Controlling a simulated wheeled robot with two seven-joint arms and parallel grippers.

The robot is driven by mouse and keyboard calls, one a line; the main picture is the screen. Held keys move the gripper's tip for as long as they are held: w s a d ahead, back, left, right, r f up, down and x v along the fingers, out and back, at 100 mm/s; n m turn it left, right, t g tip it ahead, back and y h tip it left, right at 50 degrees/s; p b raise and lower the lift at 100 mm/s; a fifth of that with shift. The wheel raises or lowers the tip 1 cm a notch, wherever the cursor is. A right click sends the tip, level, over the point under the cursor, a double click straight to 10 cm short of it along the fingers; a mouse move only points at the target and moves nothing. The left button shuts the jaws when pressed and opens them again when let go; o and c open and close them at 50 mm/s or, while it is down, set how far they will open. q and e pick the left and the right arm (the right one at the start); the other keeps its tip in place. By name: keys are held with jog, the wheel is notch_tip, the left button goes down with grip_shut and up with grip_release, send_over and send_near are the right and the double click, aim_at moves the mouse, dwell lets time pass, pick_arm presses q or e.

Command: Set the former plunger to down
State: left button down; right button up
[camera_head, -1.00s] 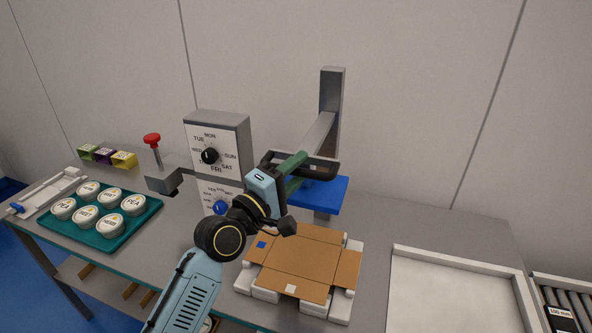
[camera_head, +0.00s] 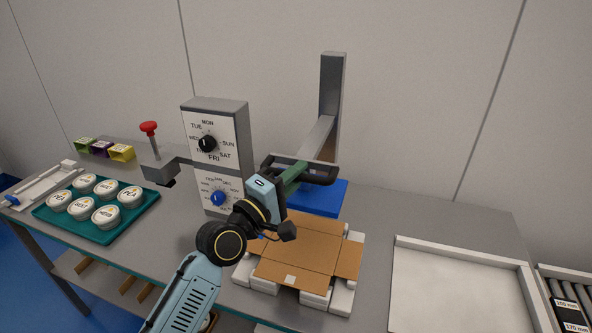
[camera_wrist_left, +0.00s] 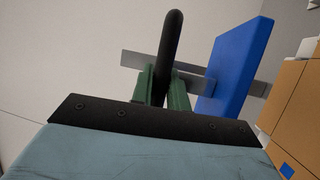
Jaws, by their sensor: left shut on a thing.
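The former plunger's blue block (camera_head: 325,198) hangs low at the back edge of the flat brown carton blank (camera_head: 305,258). Its black handle (camera_head: 322,174) runs in front of the grey arm and post (camera_head: 332,90). My left gripper (camera_head: 295,174) has its green fingers shut on the handle. In the left wrist view, the black handle (camera_wrist_left: 171,45) stands between the two fingers (camera_wrist_left: 162,88), with the blue block (camera_wrist_left: 235,70) to the right. I cannot tell whether the block touches the blank. My right gripper is not in view.
A grey dial box (camera_head: 215,150) and a red-knobbed lever (camera_head: 150,128) stand left of my arm. A teal tray (camera_head: 130,228) holds several labelled tubs. A white tray (camera_head: 460,250) lies empty at right; rollers (camera_head: 570,300) are beyond it.

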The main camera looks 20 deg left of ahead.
pick_arm(q)
notch_tip(320, 180, down, 19)
jog(key=b, duration=1.3)
jog(key=shift+r, duration=0.1)
jog(key=c, duration=1.4)
grip_release()
jog(key=shift+o, duration=0.2)
